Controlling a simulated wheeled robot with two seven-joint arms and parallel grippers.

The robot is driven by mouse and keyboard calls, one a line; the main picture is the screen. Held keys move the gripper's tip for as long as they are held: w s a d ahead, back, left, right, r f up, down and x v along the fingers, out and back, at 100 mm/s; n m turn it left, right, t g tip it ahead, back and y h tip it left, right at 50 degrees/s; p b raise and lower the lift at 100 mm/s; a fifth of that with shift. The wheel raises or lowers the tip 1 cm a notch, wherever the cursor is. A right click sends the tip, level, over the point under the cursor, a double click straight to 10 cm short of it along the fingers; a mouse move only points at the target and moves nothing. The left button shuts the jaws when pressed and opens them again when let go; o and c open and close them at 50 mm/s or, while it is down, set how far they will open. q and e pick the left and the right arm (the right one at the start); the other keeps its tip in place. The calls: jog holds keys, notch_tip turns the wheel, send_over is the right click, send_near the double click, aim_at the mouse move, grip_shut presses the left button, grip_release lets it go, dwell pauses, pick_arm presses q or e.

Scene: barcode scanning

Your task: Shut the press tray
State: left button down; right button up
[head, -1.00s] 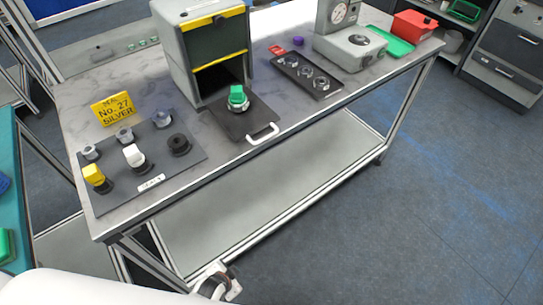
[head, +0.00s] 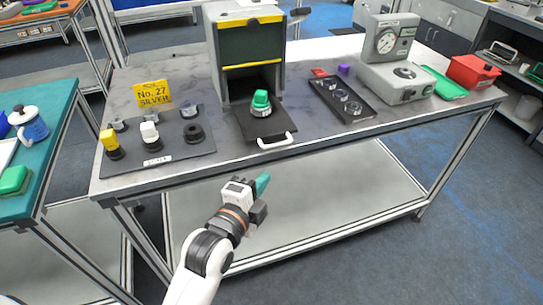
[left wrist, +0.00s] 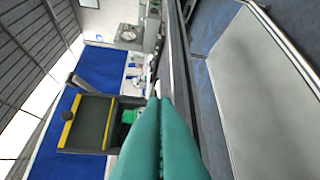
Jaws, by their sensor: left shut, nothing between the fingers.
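The press (head: 249,57) is a grey box with a dark front and yellow bars, standing at the back of the grey table. Its dark tray (head: 267,126) is pulled out toward the table's front edge, with a white handle (head: 276,141) at its front. A green-topped piece (head: 260,103) stands on the tray. My left gripper (head: 262,184), with teal fingertips, is shut and empty in front of the table, below and apart from the handle. In the left wrist view its teal fingers (left wrist: 160,140) are together, with the press (left wrist: 88,122) beyond them. My right gripper is not in view.
A dark mat (head: 172,145) with several capped pieces lies to the left, by a yellow sign (head: 152,94). A black rack (head: 343,100), a grey gauge device (head: 395,75) and a red box (head: 474,72) stand to the right. The floor in front is open.

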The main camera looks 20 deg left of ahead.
aim_at(270, 137)
pick_arm(q)
jog(key=shift+w+a+f+p, duration=0.15)
jog(key=shift+w+f, duration=0.2)
jog(key=shift+w, duration=1.5)
jog(key=shift+w+a+f+p, duration=0.1)
jog(key=shift+w+f, duration=0.3)
jog(key=shift+w, duration=1.4)
jog(key=shift+w+a+f+p, duration=0.15)
jog(key=shift+w+f, duration=0.2)
jog(key=shift+w, duration=1.5)
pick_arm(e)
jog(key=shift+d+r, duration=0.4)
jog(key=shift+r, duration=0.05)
pick_arm(q)
jog(key=shift+w+a, duration=0.65)
jog(key=shift+w, duration=0.35)
jog(key=shift+w+a, duration=0.6)
jog(key=shift+w, duration=0.35)
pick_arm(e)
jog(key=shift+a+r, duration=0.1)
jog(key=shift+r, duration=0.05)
pick_arm(q)
jog(key=shift+s, duration=0.1)
